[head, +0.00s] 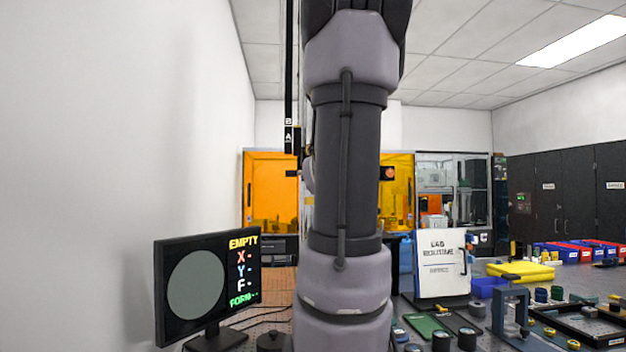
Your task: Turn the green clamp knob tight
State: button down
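I cannot make out the green clamp knob in the head view. My own grey arm stands upright through the middle of the picture and hides much of the bench behind it. My gripper is out of view. A dark monitor (193,290) at the lower left shows a plain grey disc and the words EMPTY, X-, Y-, F- and FORM.
A white booklet marked LAB (442,263) stands right of my arm. Near it lie a green flat plate (425,326), a yellow case (521,272), a blue-grey clamp-like frame (512,310) and a black frame (590,325). A white wall (110,150) is close on the left.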

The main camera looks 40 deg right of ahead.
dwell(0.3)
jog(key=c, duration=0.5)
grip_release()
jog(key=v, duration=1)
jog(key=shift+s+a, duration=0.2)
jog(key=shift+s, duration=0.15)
